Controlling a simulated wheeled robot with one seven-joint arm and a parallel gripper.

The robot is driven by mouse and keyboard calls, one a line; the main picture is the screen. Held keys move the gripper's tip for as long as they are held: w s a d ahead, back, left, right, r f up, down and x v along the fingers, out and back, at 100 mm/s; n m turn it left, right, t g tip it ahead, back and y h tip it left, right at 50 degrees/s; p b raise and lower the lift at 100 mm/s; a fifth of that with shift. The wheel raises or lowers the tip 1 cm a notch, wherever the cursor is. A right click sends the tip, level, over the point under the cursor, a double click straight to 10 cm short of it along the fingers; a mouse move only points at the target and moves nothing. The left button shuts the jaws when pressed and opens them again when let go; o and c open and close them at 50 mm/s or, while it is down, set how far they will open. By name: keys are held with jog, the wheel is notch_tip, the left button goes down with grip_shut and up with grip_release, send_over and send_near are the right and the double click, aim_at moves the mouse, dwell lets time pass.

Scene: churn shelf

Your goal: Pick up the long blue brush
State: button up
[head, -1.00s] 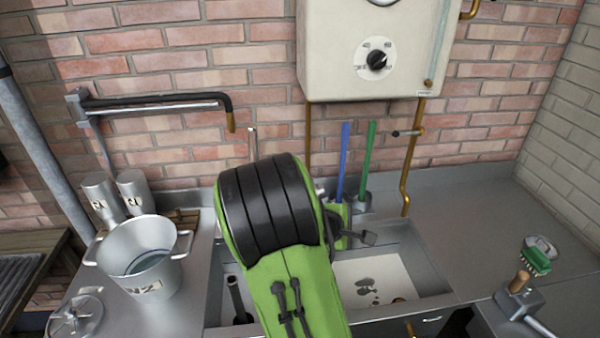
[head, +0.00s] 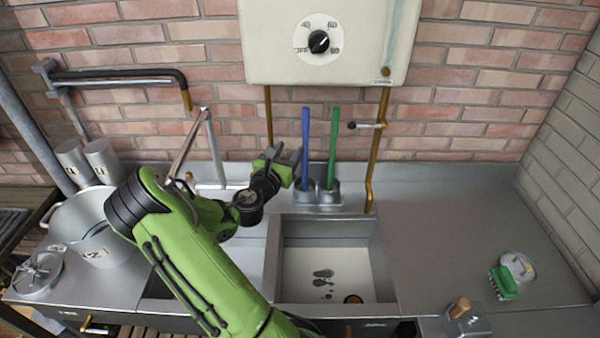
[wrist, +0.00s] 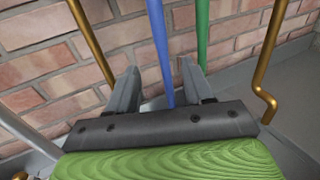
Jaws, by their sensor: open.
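The long blue brush (head: 305,140) stands upright by its handle in a grey metal holder (head: 303,196) behind the sink. In the wrist view, the blue handle (wrist: 160,45) runs down between my two open fingers, beyond or between their tips; I cannot tell the depth. My gripper (head: 286,160) is beside the blue handle on its left in the head view, and it also shows in the wrist view (wrist: 157,82), open and empty. The brush's lower end is hidden in the holder.
A green-handled brush (head: 332,145) stands just right of the blue one, close to my right finger in the wrist view (wrist: 203,35). A brass pipe (head: 377,150) is further right. A faucet (head: 210,150) rises at the left. The right counter (head: 445,230) is mostly clear.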

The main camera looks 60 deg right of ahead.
aim_at(308, 125)
jog(key=d+p, duration=0.2)
jog(key=d, duration=1.2)
jog(key=shift+w+r, duration=0.15)
jog(key=shift+w, duration=0.3)
jog(key=shift+a, duration=0.1)
jog(key=shift+c, duration=0.8)
grip_shut()
